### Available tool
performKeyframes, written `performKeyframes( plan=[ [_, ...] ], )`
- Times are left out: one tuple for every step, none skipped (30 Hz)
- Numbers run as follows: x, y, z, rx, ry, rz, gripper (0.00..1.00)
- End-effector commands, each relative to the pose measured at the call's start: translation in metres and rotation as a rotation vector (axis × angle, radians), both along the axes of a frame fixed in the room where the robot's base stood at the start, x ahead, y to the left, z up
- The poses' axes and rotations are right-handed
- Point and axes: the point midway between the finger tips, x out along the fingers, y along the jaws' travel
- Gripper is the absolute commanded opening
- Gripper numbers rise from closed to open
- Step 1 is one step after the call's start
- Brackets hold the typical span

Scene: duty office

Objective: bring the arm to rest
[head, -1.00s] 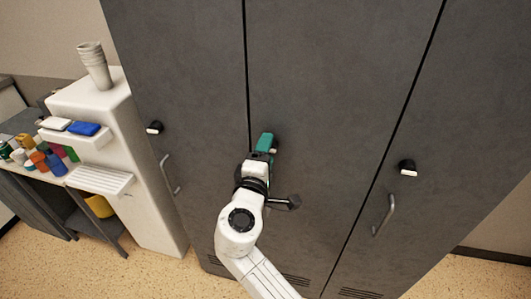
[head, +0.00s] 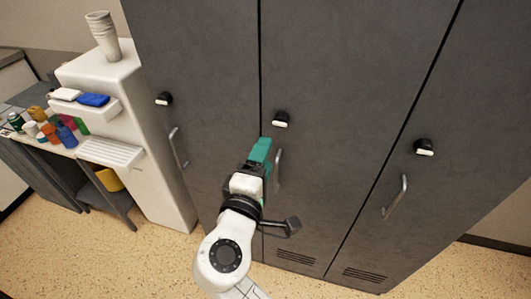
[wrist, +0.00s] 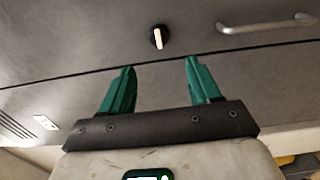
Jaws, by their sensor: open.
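My gripper (head: 262,150) is in front of the grey lockers, with its green fingers pointing at the middle locker door (head: 345,60). In the wrist view the two green fingers (wrist: 158,78) stand apart with nothing between them. A black knob with a white bar (wrist: 159,37) shows beyond the fingertips, apart from them. In the head view my gripper is below and left of the middle door's knob (head: 281,119) and just left of its handle (head: 278,168). My white arm reaches up from the bottom of the head view.
Left and right locker doors have their own knobs (head: 164,99) (head: 424,147) and handles (head: 177,148) (head: 395,198); all doors look shut. At left, a white water dispenser (head: 150,150) with stacked cups (head: 103,37) stands beside a table (head: 55,147) with cans. Speckled floor (head: 130,260) is clear.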

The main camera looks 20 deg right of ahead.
Motion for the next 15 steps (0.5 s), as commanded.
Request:
performKeyframes(
  plan=[
    [-0.0002,0.0002,0.0002,0.0,0.0,0.0,0.62],
    [-0.0002,0.0001,0.0002,0.0,0.0,0.0,0.62],
    [-0.0001,0.0001,0.0002,0.0,0.0,0.0,0.62],
    [-0.0001,0.0001,0.0002,0.0,0.0,0.0,0.62],
    [0.0,0.0,0.0002,0.0,0.0,0.0,0.62],
    [0.0,0.0,0.0002,0.0,0.0,0.0,0.62],
    [0.0001,-0.0001,0.0002,0.0,0.0,0.0,0.62],
    [0.0001,-0.0001,0.0002,0.0,0.0,0.0,0.62],
    [0.0001,-0.0001,0.0002,0.0,0.0,0.0,0.62],
    [0.0001,0.0,0.0002,0.0,0.0,0.0,0.62],
    [0.0002,-0.0001,0.0002,0.0,0.0,0.0,0.62],
    [0.0001,-0.0006,-0.0002,0.001,0.0,-0.001,0.62],
    [-0.0004,-0.0019,-0.0014,0.006,0.003,-0.003,0.62],
    [-0.0011,-0.0043,-0.0036,0.015,0.007,-0.006,0.62],
    [-0.0031,-0.0097,-0.0088,0.036,0.017,-0.015,0.62]
  ],
)
